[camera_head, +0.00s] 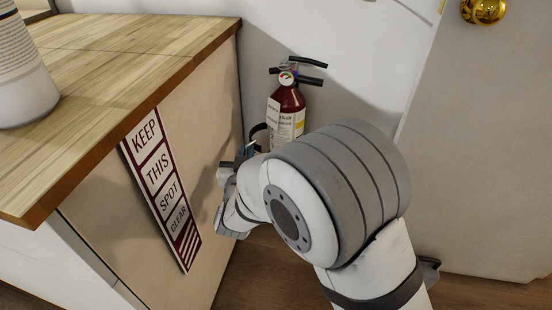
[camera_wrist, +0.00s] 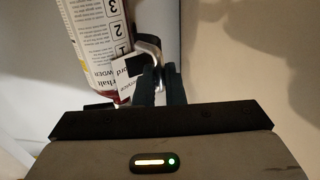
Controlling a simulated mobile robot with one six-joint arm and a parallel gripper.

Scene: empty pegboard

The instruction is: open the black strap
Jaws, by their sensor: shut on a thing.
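A red fire extinguisher (camera_head: 287,112) with a white label stands against the wall beside the cabinet; its label shows upside down in the wrist view (camera_wrist: 97,35). A piece of the black strap (camera_head: 256,132) curves at the extinguisher's left side, and my arm hides much of the rest. A silver metal latch (camera_wrist: 150,45) shows beside the label in the wrist view. My gripper (camera_head: 243,152) is between the cabinet side and the extinguisher. In the wrist view its dark fingers (camera_wrist: 161,84) are close together at the latch, shut on it. The exact grip is dark and partly hidden.
A wooden-topped cabinet (camera_head: 115,85) fills the left, with a red-and-white "KEEP THIS SPOT CLEAR" sign (camera_head: 163,182) on its side, close to my gripper. A white bottle (camera_head: 22,75) stands on top. A door with a brass knob (camera_head: 483,10) is at the right.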

